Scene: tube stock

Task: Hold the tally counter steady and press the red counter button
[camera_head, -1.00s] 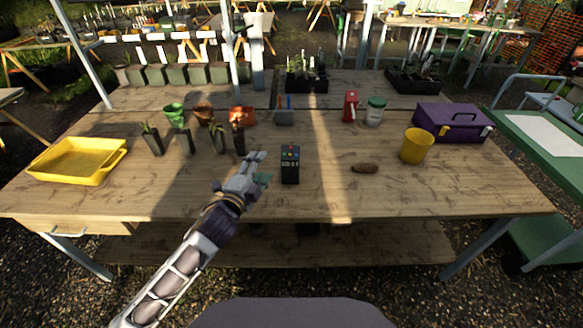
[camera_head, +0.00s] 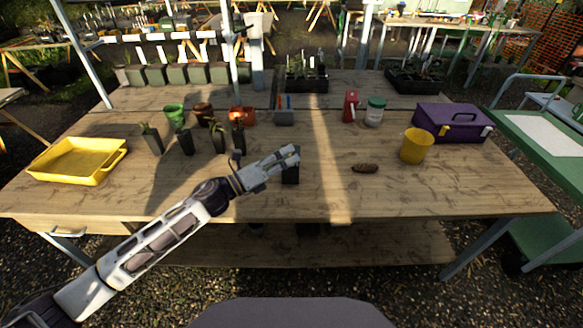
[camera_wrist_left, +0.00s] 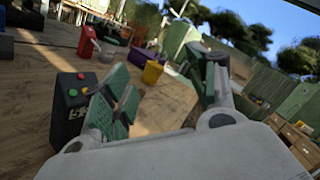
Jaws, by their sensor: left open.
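The tally counter (camera_head: 290,174) is a dark box standing upright on the wooden table near its front middle. My right gripper is not in view.
A brown pine cone (camera_head: 365,169) and a yellow pot (camera_head: 416,146) are to the right. Seedling pots (camera_head: 186,142) stand to the left, near a yellow tray (camera_head: 77,160). A purple toolbox (camera_head: 452,122) is at the right. The table front right is clear.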

